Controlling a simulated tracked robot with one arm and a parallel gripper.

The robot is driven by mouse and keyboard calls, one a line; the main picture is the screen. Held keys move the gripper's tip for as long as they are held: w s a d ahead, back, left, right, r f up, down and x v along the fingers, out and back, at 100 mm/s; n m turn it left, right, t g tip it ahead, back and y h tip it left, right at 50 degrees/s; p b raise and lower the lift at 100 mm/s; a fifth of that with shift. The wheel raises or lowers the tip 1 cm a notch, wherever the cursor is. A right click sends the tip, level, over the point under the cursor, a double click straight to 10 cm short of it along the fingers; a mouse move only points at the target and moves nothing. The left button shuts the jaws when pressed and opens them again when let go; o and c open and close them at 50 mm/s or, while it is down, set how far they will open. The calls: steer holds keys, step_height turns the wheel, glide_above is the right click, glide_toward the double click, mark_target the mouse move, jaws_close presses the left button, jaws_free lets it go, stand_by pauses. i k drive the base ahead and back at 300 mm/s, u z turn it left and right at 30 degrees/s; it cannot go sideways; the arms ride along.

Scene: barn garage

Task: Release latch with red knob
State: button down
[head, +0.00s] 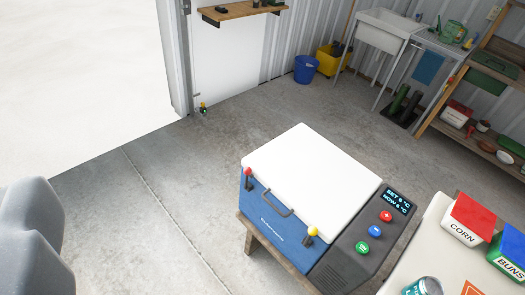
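A blue cooler box (277,222) with a closed white lid (312,168) stands on a low wooden stand in the middle of the head view. The latch with the red knob (248,172) is at the left end of the cooler's front edge, with its knob up. A second latch with a yellow knob (313,231) is at the right end of that edge. A dark handle (278,203) lies between them. Grey rounded parts at the lower left look like my own body.
A control panel (374,231) with a display and coloured buttons adjoins the cooler's right side. A pale table (421,250) with a CORN box (461,226), a BUNS box (508,262) and a can (424,287) stands at right. The concrete floor left of the cooler is clear.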

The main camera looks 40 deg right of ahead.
mark_target(247, 171)
steer(key=z, duration=0.45)
steer(key=i, duration=0.9)
steer(key=z, duration=0.7)
steer(key=k, duration=0.85)
steer(key=z, duration=0.2)
steer(key=i, duration=0.9)
steer(key=u, duration=0.1)
